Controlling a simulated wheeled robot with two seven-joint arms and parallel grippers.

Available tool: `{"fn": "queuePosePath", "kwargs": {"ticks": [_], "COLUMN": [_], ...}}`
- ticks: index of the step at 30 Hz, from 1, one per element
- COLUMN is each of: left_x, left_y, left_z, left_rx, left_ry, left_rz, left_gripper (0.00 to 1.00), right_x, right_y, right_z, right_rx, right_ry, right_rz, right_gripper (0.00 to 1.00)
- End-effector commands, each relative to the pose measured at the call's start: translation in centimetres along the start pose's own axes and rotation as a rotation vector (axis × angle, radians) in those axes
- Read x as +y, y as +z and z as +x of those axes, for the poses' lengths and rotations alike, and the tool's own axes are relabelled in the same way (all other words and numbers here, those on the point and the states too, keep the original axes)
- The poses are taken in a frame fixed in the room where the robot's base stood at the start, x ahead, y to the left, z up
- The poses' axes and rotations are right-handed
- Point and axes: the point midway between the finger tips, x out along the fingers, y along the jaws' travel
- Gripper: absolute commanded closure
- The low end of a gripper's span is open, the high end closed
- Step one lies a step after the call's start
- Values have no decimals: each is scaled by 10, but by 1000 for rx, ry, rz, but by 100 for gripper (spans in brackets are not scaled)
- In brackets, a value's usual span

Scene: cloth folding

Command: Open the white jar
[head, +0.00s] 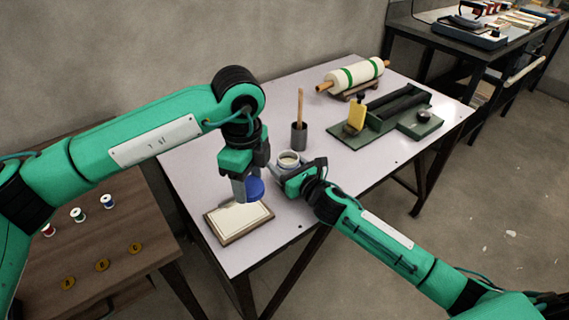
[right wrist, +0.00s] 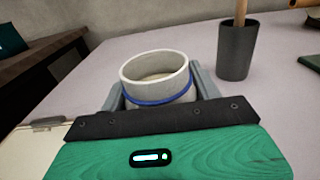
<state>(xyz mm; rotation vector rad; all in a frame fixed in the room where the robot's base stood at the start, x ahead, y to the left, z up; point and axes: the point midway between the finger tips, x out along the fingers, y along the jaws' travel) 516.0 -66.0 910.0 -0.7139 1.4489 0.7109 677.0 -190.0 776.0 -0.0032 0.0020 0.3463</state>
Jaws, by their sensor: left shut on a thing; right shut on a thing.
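The white jar (head: 288,159) stands upright near the middle of the light table, its mouth uncovered. The right wrist view shows its pale rim, hollow inside and a blue band (right wrist: 160,101) around its body. My right gripper (head: 287,171) is shut on the jar, with one finger on each side in the right wrist view (right wrist: 160,92). The blue lid (head: 255,189) is apart from the jar, to its lower left in the head view. My left gripper (head: 248,183) points down and is shut on the lid, over the far part of a wood-framed pale board (head: 226,238).
A dark cup (head: 299,138) with a wooden stick stands just behind the jar. A green tool base (head: 385,122) and a rolling-pin-like roller (head: 350,76) occupy the back right. A brown side table (head: 110,228) holds spools and yellow discs. The table's right front is clear.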

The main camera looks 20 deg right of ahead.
Motion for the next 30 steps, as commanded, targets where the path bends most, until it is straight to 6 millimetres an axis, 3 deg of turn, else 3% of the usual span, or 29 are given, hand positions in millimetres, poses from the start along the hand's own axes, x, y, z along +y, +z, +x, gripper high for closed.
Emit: {"fn": "queuePosePath", "kwargs": {"ticks": [4, 5, 8, 19, 23, 30], "left_x": [0, 0, 0, 0, 0, 0], "left_y": [0, 0, 0, 0, 0, 0], "left_z": [3, 2, 2, -1, 0, 0], "left_rx": [0, 0, 0, 0, 0, 0], "left_ry": [0, 0, 0, 0, 0, 0], "left_rz": [0, 0, 0, 0, 0, 0], "left_gripper": [73, 73, 73, 73, 73, 73], "right_x": [0, 0, 0, 0, 0, 0], "right_y": [-3, -3, -3, 1, -1, -1], "right_z": [0, 0, 0, -1, -17, -60], "right_rx": [-1, 0, 0, 1, 2, 3], "right_ry": [0, 0, 0, 0, 0, 0], "right_rz": [1, 1, 1, 0, 0, 0], "right_gripper": [100, 33, 15, 15, 15, 15]}}
